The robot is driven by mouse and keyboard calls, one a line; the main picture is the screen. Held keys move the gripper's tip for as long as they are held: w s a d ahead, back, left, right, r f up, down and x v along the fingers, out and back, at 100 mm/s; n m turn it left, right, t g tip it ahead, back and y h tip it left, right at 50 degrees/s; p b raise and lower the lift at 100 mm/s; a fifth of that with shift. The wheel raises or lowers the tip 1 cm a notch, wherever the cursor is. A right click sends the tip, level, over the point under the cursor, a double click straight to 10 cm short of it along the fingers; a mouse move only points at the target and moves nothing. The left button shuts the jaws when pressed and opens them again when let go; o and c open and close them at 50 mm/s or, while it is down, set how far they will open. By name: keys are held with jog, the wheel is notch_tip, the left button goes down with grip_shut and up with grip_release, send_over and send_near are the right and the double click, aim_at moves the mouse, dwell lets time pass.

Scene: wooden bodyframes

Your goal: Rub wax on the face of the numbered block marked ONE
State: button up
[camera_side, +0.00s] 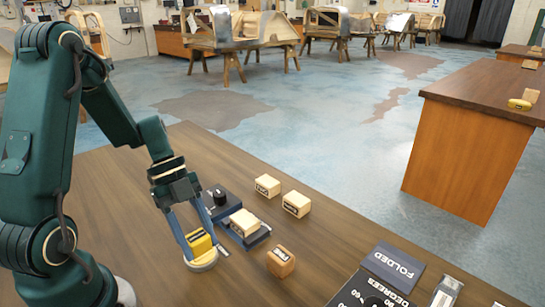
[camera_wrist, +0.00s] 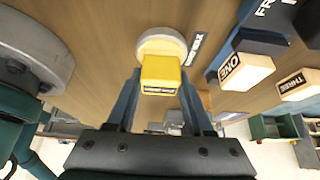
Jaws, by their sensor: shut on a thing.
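A yellow wax block (camera_side: 199,242) is between the fingers of my gripper (camera_side: 204,243), which is shut on it. In the wrist view the wax (camera_wrist: 160,73) sits between the two blue fingers, with a pale round dish (camera_wrist: 153,46) behind it. In the side view the wax is at the dish (camera_side: 203,263); I cannot tell whether it touches. The block marked ONE (camera_wrist: 246,69) is pale wood and stands against a dark blue holder (camera_wrist: 258,41), to the right of the wax. In the side view a pale block (camera_side: 243,222) rests on a blue holder (camera_side: 252,239), right of my gripper.
A block marked THREE (camera_wrist: 300,84) is beyond ONE. Two pale blocks (camera_side: 267,185) (camera_side: 297,203) stand behind the holder. A brown wooden block (camera_side: 281,262) is in front. A black-knobbed fixture (camera_side: 219,199) stands close behind my gripper.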

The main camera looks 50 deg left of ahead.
aim_at(198, 236)
jog(key=shift+r, duration=3.5)
jog(key=shift+w+d+r, duration=0.1)
jog(key=shift+d, duration=0.05)
jog(key=w+r+n+t+y, duration=0.2)
jog(key=r+n+t+y, duration=0.1)
jog(key=n, duration=0.6)
jog(key=w+d+r+n+t+y, duration=0.1)
jog(key=w+r+n+t+y, duration=0.1)
jog(key=n, duration=0.6)
notch_tip(198, 236, up, 2)
jog(key=shift+w+r+n+t+y, duration=0.15)
jog(key=shift+r+n+t+y, duration=0.1)
jog(key=shift+n+t+y, duration=0.2)
jog(key=shift+d, duration=0.1)
